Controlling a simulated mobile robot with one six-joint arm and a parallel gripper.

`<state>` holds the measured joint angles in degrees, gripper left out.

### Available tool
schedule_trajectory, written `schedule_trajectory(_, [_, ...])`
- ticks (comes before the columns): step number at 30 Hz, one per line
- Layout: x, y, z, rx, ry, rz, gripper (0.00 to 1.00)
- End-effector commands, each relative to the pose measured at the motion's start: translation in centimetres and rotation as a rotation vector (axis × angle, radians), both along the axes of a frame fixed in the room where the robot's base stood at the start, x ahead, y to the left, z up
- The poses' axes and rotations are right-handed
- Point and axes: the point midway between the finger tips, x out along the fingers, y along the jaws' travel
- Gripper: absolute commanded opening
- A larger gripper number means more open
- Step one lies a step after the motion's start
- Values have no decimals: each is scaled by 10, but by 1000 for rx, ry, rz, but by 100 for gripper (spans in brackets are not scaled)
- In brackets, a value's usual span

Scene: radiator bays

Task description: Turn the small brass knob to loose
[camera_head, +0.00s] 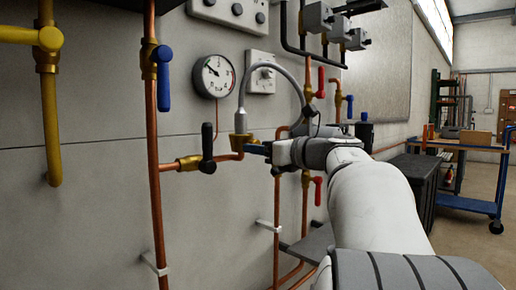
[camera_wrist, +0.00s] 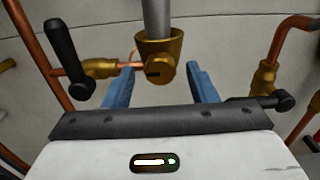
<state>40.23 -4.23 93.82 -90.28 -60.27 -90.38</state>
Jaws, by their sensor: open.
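The small brass knob (camera_wrist: 162,70) shows in the wrist view as a short round piece with a dark mark on its left side. It sits on a brass body (camera_wrist: 155,46) below a grey hose (camera_wrist: 157,15). In the head view the brass body (camera_head: 240,142) is at the hose's lower end, and the knob cannot be made out there. My gripper (camera_wrist: 159,68) is open, its two blue fingers either side of the knob with gaps on both sides; I cannot tell how deep they reach. In the head view my gripper (camera_head: 257,149) is just right of the brass body.
A black-handled valve (camera_head: 208,152) stands close left of my gripper. A red-handled valve (camera_head: 318,188) is on the right. A blue-handled valve (camera_head: 163,78) and a gauge (camera_head: 214,75) are higher up. Copper pipes (camera_head: 157,200) run down the wall. A blue cart (camera_head: 470,205) stands far right.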

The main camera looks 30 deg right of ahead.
Motion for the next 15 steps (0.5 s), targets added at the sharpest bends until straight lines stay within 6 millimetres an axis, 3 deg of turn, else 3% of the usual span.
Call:
schedule_trajectory(9, [-47, -18, 2, 1, 0, -5, 52])
schedule_trajectory(15, [-68, -25, 1, 1, 0, -2, 52])
